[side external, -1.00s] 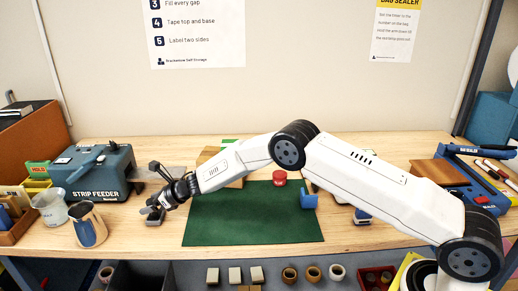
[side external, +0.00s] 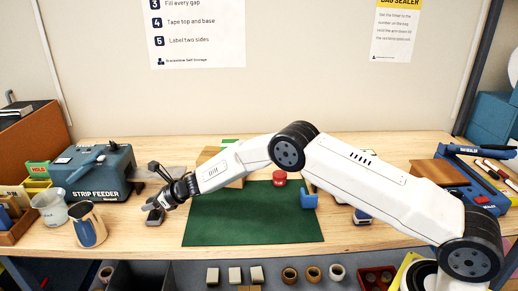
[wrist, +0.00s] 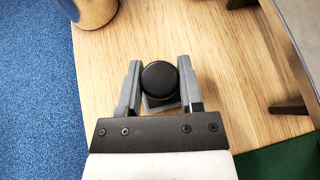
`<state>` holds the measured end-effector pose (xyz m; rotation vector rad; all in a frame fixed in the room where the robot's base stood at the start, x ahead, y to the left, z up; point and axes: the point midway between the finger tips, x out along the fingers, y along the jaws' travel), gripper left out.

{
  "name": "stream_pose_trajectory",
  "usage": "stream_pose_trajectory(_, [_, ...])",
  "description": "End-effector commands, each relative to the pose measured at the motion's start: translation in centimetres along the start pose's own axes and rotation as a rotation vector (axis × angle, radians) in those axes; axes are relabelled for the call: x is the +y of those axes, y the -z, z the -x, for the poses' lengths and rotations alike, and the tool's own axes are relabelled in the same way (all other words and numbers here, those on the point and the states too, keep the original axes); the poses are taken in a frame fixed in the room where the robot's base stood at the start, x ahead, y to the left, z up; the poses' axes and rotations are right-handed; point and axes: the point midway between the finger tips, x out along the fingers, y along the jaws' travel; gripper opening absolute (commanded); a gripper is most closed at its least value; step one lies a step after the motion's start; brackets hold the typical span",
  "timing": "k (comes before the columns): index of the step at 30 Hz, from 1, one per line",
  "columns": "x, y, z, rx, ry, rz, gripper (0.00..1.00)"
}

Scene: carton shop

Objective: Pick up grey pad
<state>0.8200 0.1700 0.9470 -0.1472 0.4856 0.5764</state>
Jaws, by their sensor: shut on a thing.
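The grey pad (wrist: 161,104) shows in the wrist view as a grey base under a round black knob. It sits between the two grey fingers of my gripper (wrist: 159,68), which are shut on it from both sides. In the side view my gripper (side external: 158,204) is low over the left part of the table, and the small grey pad (side external: 154,217) is under its fingers. The fingers hide part of the pad. I cannot tell whether its underside touches the wood.
The table's front edge is close.

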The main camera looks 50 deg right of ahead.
Motion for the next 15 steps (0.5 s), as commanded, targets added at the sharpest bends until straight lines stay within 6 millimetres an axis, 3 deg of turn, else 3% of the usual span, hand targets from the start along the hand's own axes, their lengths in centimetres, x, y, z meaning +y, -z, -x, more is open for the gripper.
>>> stream_pose_trajectory(15, [0.0, -1.4, 0.7, -0.002, 0.0, 0.001, 0.0])
